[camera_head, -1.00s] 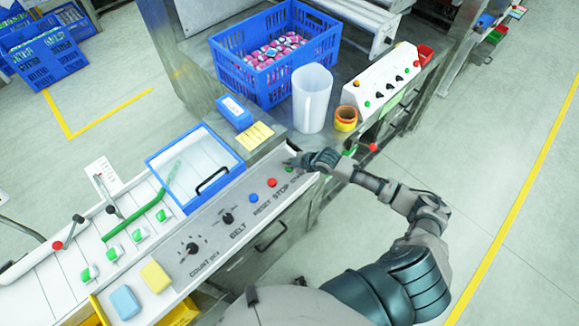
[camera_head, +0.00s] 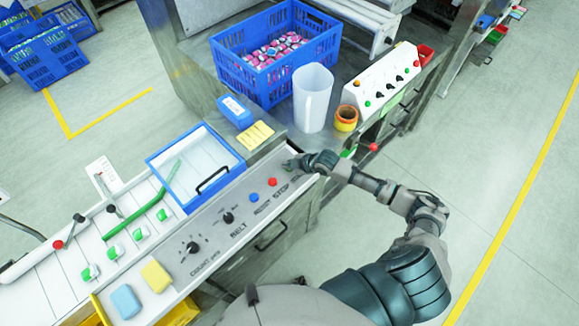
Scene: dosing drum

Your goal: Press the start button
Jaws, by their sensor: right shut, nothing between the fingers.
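The control panel (camera_head: 210,240) has a row of controls labelled COUNT, BELT, RESET and STOP. The red button (camera_head: 272,182) stands by STOP, and the blue button (camera_head: 254,197) by RESET. My right gripper (camera_head: 289,165) is shut and empty, with its fingertips at the right end of this row. The green start button is hidden beneath the fingers. I cannot tell whether the fingertips touch it or how far it is pressed. My left gripper is not in view.
A blue-framed clear cover (camera_head: 152,157) and a yellow notepad (camera_head: 254,135) lie left of the gripper. A white jug (camera_head: 311,98), a tape roll (camera_head: 346,118) and a blue crate (camera_head: 222,68) stand behind. Open floor lies to the right.

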